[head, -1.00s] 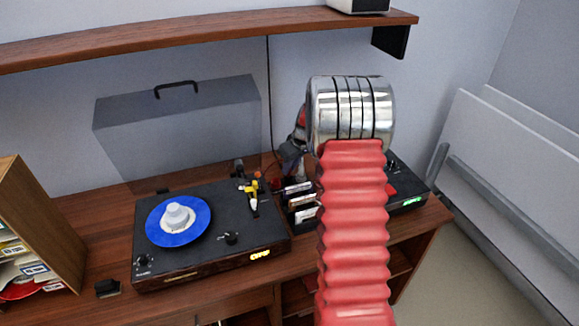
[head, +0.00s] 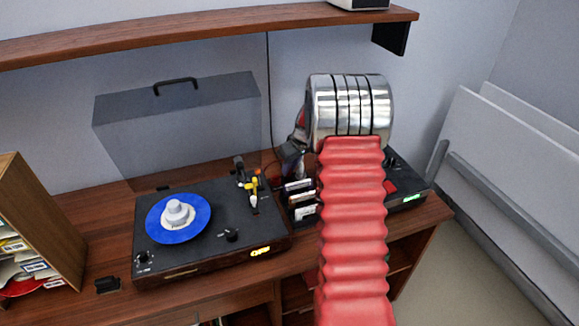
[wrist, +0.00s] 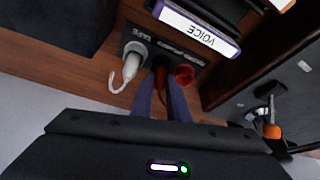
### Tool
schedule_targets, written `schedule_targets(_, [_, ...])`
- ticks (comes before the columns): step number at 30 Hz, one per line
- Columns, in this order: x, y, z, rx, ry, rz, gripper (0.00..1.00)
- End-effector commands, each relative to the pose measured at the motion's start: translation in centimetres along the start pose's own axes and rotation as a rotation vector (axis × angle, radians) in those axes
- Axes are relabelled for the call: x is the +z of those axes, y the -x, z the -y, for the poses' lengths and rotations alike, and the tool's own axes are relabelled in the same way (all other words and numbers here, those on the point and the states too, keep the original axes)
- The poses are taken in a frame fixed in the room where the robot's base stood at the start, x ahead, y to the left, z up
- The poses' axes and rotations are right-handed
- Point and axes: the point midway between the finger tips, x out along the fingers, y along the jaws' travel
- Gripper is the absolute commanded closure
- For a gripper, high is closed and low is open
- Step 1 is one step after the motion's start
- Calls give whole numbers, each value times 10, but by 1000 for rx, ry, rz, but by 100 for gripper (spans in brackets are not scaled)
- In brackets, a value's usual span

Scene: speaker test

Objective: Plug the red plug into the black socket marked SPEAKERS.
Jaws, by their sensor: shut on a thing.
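In the wrist view my gripper (wrist: 164,88) is shut on the red plug (wrist: 162,84), which shows dark red between the two bluish fingers. The plug's tip is close in front of the dark panel (wrist: 178,52), at the middle socket position. The fingers and shadow hide the black socket, so I cannot tell whether the tip is inside it. A round red socket (wrist: 185,74) sits just right of the fingers. A grey plug (wrist: 132,64) with a white cable sits left, by the TAPE mark. The panel's other lettering is too small to read surely.
A box labelled VOICE (wrist: 200,28) stands close beside the panel. In the head view a turntable (head: 150,235) with a blue record (head: 160,222) stands left of my arm. A black device (head: 408,199) is right of it. A shelf (head: 210,28) runs overhead.

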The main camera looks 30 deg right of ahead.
Motion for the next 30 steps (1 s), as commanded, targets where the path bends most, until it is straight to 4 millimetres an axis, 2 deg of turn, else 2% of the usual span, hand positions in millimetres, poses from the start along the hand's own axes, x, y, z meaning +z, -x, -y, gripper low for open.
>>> schedule_targets(12, [0,0,0,0,0,0,100])
schedule_targets(13, [0,0,0,0,0,0,83])
schedule_targets(21, [0,0,0,1,0,-1,64])
schedule_targets(26, [0,0,0,1,0,-1,63])
schedule_targets(30, [0,0,0,1,0,0,55])
